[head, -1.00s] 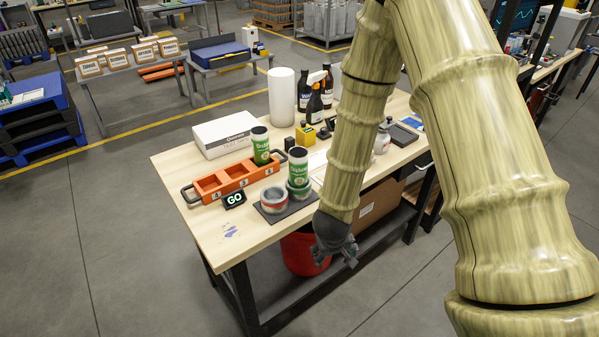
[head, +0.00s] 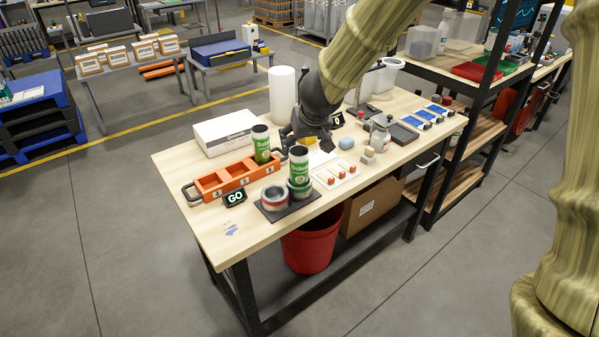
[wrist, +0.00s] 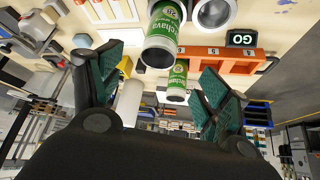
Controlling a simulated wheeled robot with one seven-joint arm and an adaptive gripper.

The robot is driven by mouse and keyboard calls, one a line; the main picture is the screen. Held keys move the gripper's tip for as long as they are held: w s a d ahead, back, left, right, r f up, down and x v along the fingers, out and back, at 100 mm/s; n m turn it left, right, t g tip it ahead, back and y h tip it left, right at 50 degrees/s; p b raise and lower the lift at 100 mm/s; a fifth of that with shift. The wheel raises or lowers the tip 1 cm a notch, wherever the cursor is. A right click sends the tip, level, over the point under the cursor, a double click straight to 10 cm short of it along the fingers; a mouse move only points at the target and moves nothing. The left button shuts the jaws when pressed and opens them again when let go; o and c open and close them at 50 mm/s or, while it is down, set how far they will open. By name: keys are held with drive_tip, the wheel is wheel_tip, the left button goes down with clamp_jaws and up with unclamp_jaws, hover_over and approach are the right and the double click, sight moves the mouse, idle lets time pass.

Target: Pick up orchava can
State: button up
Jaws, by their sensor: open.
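Two green and white cans with open dark tops are in view. One can (head: 299,168) stands upright on a round base at the front of the table; it also shows in the wrist view (wrist: 162,32), with part of the orchava lettering readable. The other can (head: 261,146) stands upright in the right-hand slot of the orange rack (head: 207,190); it is smaller in the wrist view (wrist: 177,80). My gripper (head: 311,143) is open and empty behind and right of the front can. In the wrist view, both cans appear between the spread fingers (wrist: 160,62), touching neither.
A silver ring-shaped fixture (head: 274,197) stands beside the front can on a dark pad (head: 291,210). The GO sign (head: 234,197) is left of it. A white box (head: 224,133) and a white roll (head: 282,95) stand farther back. The table's front-left corner is mostly clear.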

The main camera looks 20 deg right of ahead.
sight(300, 152)
drive_tip(key=b+x, duration=0.3)
drive_tip(key=x, duration=0.6)
drive_tip(key=shift+d+f+b, duration=0.15)
drive_tip(key=shift+f+b, duration=0.2)
drive_tip(key=shift+b, duration=0.05)
drive_tip(key=shift+w+f, duration=0.3)
drive_tip(key=shift+w, duration=0.05)
drive_tip(key=shift+r, duration=0.1)
drive_tip(key=shift+s, duration=0.1)
drive_tip(key=shift+c, duration=0.2)
drive_tip(key=c, duration=0.8)
